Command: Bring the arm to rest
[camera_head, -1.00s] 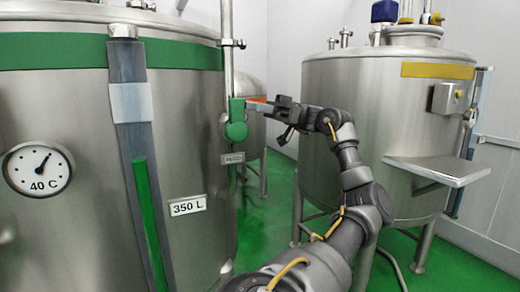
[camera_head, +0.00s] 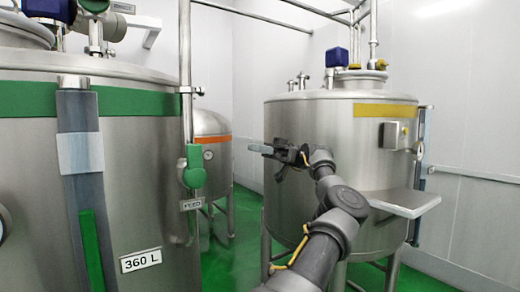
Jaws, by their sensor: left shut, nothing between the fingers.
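My left gripper (camera_head: 262,149) is in the middle of the camera_head view, its fingers shut with nothing between them. It points left, on my dark grey arm that rises from the bottom edge. The green valve handle (camera_head: 194,166) on the feed pipe is to the left of the fingertips, with a clear gap in the picture. The small feed label (camera_head: 191,204) hangs below it. My right gripper is not in view.
A large steel tank (camera_head: 145,190) with a green band and a 360 L label (camera_head: 141,260) fills the left. A yellow-banded tank (camera_head: 290,125) with a side shelf (camera_head: 405,200) stands behind my arm. A smaller orange-banded tank (camera_head: 214,160) is at the back. Green floor shows between.

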